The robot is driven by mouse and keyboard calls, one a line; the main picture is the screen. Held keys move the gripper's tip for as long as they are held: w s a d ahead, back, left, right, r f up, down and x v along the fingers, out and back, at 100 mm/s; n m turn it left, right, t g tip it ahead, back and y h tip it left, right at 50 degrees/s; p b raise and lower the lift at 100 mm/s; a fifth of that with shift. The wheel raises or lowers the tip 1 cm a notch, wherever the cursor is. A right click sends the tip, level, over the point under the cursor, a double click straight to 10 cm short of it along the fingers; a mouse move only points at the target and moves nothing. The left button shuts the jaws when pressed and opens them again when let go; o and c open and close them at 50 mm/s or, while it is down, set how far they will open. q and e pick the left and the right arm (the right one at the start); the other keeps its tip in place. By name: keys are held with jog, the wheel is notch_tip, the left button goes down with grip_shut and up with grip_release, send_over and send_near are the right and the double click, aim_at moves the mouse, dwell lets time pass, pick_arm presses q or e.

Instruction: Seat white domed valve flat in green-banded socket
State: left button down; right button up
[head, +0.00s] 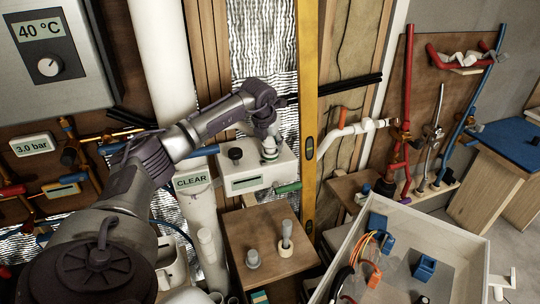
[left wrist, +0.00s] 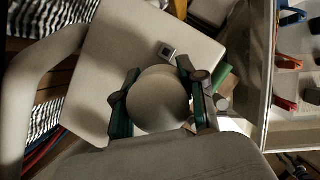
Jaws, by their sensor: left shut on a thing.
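The white domed valve (left wrist: 158,98) fills the space between the fingers of my left gripper (left wrist: 160,92) in the left wrist view. In the head view, my left gripper (head: 266,132) points down over the top of a white box (head: 275,171) and is shut on the valve (head: 269,145). A green band (head: 270,155) shows just below the valve, at the box top, and looks like the socket's. The fingers and valve hide the socket's opening. I cannot tell whether the valve is seated or flat. My right gripper is not in view.
A yellow level (head: 309,110) rises at the right of the box. Below is a wooden stand (head: 258,226) with two grey pegs. A white tray (head: 455,233) holds blue and orange parts.

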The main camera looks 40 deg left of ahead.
pick_arm(q)
jog(key=shift+s+d+f, duration=0.1)
jog(key=shift+f, duration=0.15)
jog(key=c, duration=0.7)
grip_release()
jog(key=shift+o, duration=0.6)
jog(key=shift+r, duration=0.1)
jog(key=shift+r, duration=0.25)
jog(key=v, duration=1.1)
jog(key=shift+s+r, duration=0.1)
jog(key=shift+r, duration=0.05)
